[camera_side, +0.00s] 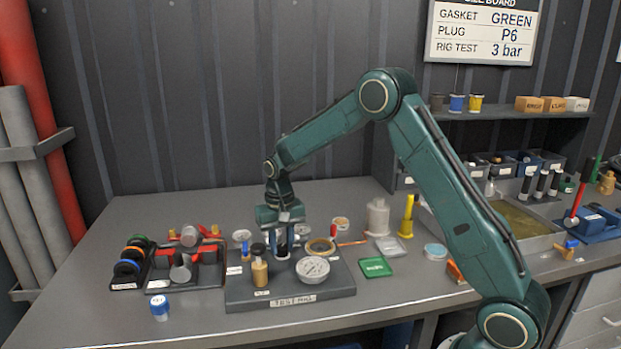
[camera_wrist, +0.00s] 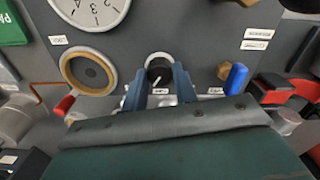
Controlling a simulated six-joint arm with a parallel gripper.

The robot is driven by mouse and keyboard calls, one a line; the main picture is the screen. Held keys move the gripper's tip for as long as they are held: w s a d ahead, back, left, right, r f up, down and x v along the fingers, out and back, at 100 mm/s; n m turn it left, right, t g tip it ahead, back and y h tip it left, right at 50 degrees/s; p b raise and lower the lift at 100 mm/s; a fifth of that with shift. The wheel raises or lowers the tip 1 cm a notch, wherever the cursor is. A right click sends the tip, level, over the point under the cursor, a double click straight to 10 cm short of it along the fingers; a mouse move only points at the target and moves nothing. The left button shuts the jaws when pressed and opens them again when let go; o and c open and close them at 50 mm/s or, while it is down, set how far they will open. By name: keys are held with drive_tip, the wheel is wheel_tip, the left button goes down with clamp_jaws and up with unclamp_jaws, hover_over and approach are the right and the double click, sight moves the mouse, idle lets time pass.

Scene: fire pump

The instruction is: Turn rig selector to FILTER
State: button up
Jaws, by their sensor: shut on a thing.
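The rig selector is a dark round knob (camera_wrist: 159,70) with a white pointer line and a pale ring around it, in the middle of the wrist view. Its pointer leans toward the lower part of that view. Small labels sit around it, too small to read surely. My gripper (camera_wrist: 160,82) is shut on the knob, with one blue-grey finger on each side.
A white-faced gauge (camera_side: 313,268) and a brass fitting (camera_side: 260,272) stand close in front of my gripper. A tan ring (camera_side: 320,246) lies close on the right. A green card (camera_side: 376,267) lies to the right.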

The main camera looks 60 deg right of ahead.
sight(282, 247)
drive_tip(key=shift+m, duration=1.3)
drive_tip(key=o, duration=1)
drive_tip(key=shift+r, duration=0.15)
wheel_tip(282, 247, up, 14)
drive_tip(key=shift+f, duration=0.15)
